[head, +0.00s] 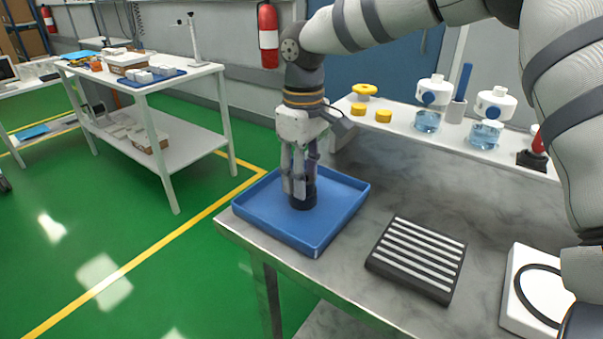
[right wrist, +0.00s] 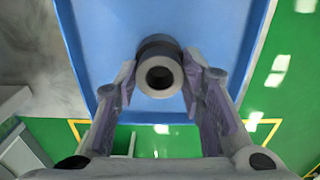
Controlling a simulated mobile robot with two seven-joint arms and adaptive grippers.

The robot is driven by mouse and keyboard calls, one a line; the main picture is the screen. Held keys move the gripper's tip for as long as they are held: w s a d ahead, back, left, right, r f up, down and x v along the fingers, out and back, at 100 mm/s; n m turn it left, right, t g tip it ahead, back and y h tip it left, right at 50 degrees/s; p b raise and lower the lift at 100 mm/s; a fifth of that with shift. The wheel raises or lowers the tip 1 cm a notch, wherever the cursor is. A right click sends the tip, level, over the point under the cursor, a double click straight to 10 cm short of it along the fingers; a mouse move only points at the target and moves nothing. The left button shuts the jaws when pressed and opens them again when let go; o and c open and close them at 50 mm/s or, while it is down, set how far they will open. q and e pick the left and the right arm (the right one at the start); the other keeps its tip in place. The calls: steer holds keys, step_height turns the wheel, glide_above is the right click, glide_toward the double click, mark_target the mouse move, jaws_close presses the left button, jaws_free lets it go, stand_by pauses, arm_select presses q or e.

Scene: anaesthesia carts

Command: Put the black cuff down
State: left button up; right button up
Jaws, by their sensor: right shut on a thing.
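The black cuff (head: 303,199) is a short dark cylinder, held upright over the floor of the blue tray (head: 342,183) at the table's left end. My right gripper (head: 299,186) points straight down and is shut on it. In the right wrist view the cuff (right wrist: 159,50) sits between the two fingertips, with its round grey end and dark bore facing the camera and blue tray around it. The cuff's lower end is at or just above the tray floor; I cannot tell if it touches. My left gripper is not in view.
On the grey table, a black ribbed block (head: 418,258) lies right of the tray, and a white block with a black ring (head: 530,290) lies farther right. A back shelf holds yellow pieces (head: 364,90) and bottles (head: 429,105). Bare tabletop lies behind the ribbed block.

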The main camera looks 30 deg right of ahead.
steer(key=shift+r, duration=0.15)
steer(key=o, duration=1.1)
steer(key=shift+o, duration=0.2)
step_height(320, 180, up, 12)
